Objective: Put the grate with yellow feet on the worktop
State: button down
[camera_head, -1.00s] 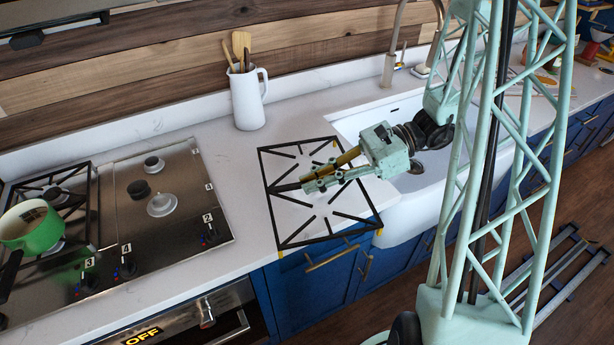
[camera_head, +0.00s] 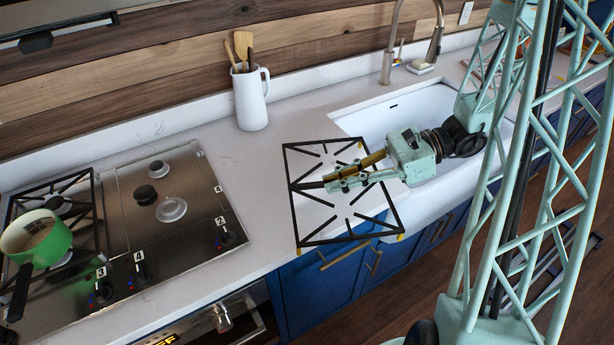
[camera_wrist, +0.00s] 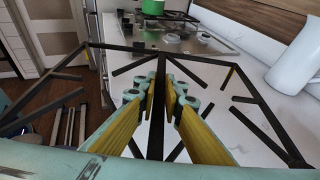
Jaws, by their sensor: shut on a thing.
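The grate (camera_head: 293,195) is a black rectangular frame with inward bars and small yellow feet. In the head view it is above the worktop (camera_head: 262,160) between the hob and the sink, its front edge reaching past the counter front. My gripper (camera_head: 328,183) comes from the right and is shut on the grate's middle bar. In the wrist view the yellow fingers (camera_wrist: 162,90) close on both sides of that bar, and the grate (camera_wrist: 120,47) spreads around them. Whether it touches the worktop I cannot tell.
The steel hob (camera_head: 175,215) with a green pot (camera_head: 38,240) and a second grate (camera_head: 85,190) is at left. A white utensil jug (camera_head: 250,98) stands behind the grate. The white sink (camera_head: 425,105) is at right. Bare worktop lies between hob and grate.

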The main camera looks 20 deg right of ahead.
dwell(0.3)
jog(key=w+a, duration=0.2)
jog(key=w, duration=0.2)
jog(key=w+a+f+b, duration=0.1)
jog(key=w+a, duration=0.2)
jog(key=w, duration=0.2)
jog(key=w+a, duration=0.2)
jog(key=w, duration=0.3)
jog(key=shift+a+f+b, duration=0.25)
jog(key=shift+b, duration=0.05)
jog(key=shift+f+b, duration=0.45)
jog(key=shift+f, duration=1.3)
jog(key=shift+f, duration=0.15)
jog(key=c, duration=2.7)
grip_release()
jog(key=shift+c, duration=0.2)
jog(key=shift+d+r, duration=0.1)
jog(key=shift+r, duration=0.1)
jog(key=shift+p+v, duration=1)
jog(key=shift+v, duration=4.9)
